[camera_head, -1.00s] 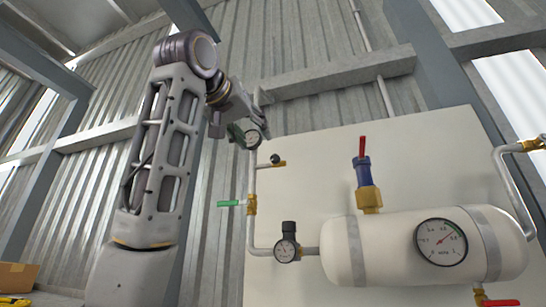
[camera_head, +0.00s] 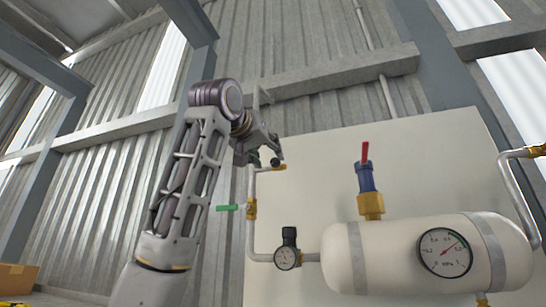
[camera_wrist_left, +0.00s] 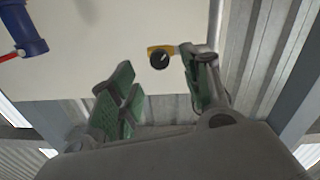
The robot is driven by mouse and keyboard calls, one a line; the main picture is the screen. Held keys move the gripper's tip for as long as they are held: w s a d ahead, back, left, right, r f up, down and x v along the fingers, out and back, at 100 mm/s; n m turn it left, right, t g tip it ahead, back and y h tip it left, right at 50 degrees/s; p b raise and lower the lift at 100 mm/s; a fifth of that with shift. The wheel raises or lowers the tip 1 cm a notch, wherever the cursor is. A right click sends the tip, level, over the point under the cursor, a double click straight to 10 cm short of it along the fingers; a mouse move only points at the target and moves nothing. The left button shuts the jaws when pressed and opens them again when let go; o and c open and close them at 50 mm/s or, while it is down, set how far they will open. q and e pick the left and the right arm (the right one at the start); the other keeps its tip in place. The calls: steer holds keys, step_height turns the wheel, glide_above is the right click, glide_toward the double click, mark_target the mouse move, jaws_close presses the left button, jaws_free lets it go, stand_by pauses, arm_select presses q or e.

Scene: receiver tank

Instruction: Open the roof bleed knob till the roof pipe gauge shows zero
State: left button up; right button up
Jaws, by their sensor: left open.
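The bleed knob is a small black knob with a white mark on a brass fitting. In the left wrist view the knob (camera_wrist_left: 159,60) shows in the gap between my left fingertips, seemingly a little beyond them. In the head view it shows as a small dark knob (camera_head: 275,162) at the top of the thin pipe, partly beside my gripper. My left gripper (camera_head: 265,156) is open and empty there; its green-padded fingers (camera_wrist_left: 156,72) stand either side of the knob. I cannot tell if they touch it. The roof pipe gauge is hidden behind my gripper. My right gripper is not in view.
A cream tank (camera_head: 380,245) with a large gauge (camera_head: 445,252) stands at right. A blue valve with a red lever (camera_head: 365,178) sits above it. A small gauge (camera_head: 287,257) and a green-handled valve (camera_head: 228,207) are on the pipework. A cream panel (camera_head: 430,155) stands behind.

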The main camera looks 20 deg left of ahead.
mark_target(274, 161)
arm_select(q)
steer(key=shift+w+d+p, duration=0.2)
steer(key=shift+w+p, duration=0.6)
steer(key=shift+w, duration=1.75)
steer(key=shift+c, duration=0.4)
steer(key=c, duration=1)
